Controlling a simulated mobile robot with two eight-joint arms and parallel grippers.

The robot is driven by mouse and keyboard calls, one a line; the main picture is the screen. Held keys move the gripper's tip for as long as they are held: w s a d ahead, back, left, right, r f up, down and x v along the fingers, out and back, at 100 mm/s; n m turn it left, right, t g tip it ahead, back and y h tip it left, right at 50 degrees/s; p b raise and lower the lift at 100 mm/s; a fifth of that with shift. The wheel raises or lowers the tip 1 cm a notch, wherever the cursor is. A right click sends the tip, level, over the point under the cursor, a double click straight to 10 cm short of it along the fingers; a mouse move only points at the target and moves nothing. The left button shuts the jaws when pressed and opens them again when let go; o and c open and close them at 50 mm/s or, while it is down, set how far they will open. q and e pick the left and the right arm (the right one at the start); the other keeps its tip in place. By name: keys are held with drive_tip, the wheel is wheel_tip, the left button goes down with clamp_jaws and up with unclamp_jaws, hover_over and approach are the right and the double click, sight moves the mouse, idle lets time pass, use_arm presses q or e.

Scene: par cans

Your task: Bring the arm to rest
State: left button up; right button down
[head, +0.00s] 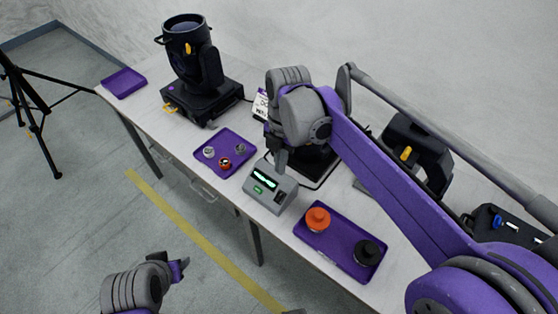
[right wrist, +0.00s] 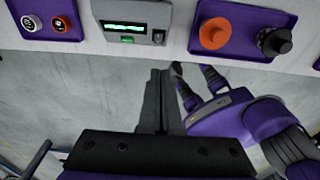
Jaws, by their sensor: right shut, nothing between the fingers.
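My right gripper (head: 280,165) hangs over the table beside the grey box with a lit green display (head: 272,187). In the right wrist view its dark fingers (right wrist: 159,75) are together with nothing between them. My left gripper (head: 181,266) is low in front of the table, clear of it. In the right wrist view the left gripper (right wrist: 196,76) shows its two fingers apart and empty, close to the right gripper's fingers in the picture.
A purple tray (head: 345,262) holds an orange and a black round piece. Another tray (head: 226,138) holds small round parts. A stage light (head: 198,65) stands at the back left, an empty tray (head: 124,82) beyond it. My right arm hides part of the table. A tripod (head: 32,105) stands left.

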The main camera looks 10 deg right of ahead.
drive_tip(key=s+d+f+m+t, duration=0.3)
drive_tip(key=s+m, duration=0.4)
drive_tip(key=m, duration=0.5)
drive_tip(key=s+d+f+m+t+h, duration=0.1)
drive_tip(key=s+d+f+m+t, duration=0.2)
drive_tip(key=m, duration=1)
drive_tip(key=s+f, duration=0.3)
drive_tip(key=s, duration=0.2)
drive_tip(key=shift+d+m, duration=0.3)
